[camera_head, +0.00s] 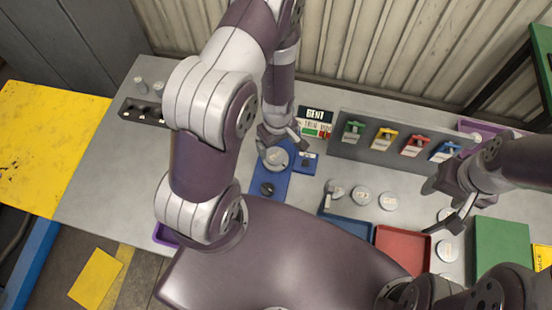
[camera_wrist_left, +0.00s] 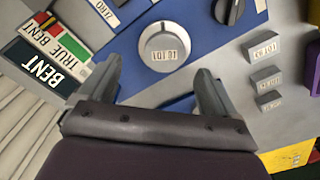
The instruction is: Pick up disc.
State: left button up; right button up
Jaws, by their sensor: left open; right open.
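A grey disc with a printed lot label (camera_wrist_left: 165,48) lies on a pale round seat on a blue panel; the head view shows it too (camera_head: 276,157). My left gripper (camera_head: 284,138) is at the back edge of that panel, beside the disc. In the left wrist view the left gripper's fingers (camera_wrist_left: 158,88) are spread and empty, short of the disc, which appears ahead between them. More pale discs (camera_head: 361,196) lie on the grey table (camera_head: 110,185) further right. My right gripper (camera_head: 460,208) is open and empty above the table's right side, near other discs.
A black knob (camera_head: 267,189) sits on the blue panel (camera_head: 272,176). A sign reading BENT (camera_head: 315,115) stands behind. A rack with coloured clips (camera_head: 385,140) runs along the back. A blue tray (camera_head: 345,230), red tray (camera_head: 402,245) and green box (camera_head: 502,250) are at front right.

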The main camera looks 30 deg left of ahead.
aim_at(275, 155)
pick_arm(q)
jog(key=f, duration=0.1)
jog(key=f+b, duration=0.1)
jog(key=f, duration=0.3)
jog(key=shift+s+a+f+b, duration=0.2)
jog(key=shift+s+a+b, duration=0.1)
jog(key=shift+s+a, duration=0.1)
jog(key=shift+w+d, duration=0.15)
jog(key=shift+w, duration=0.05)
jog(key=c, duration=1.6)
jog(key=shift+o, duration=0.2)
jog(key=shift+r, duration=0.15)
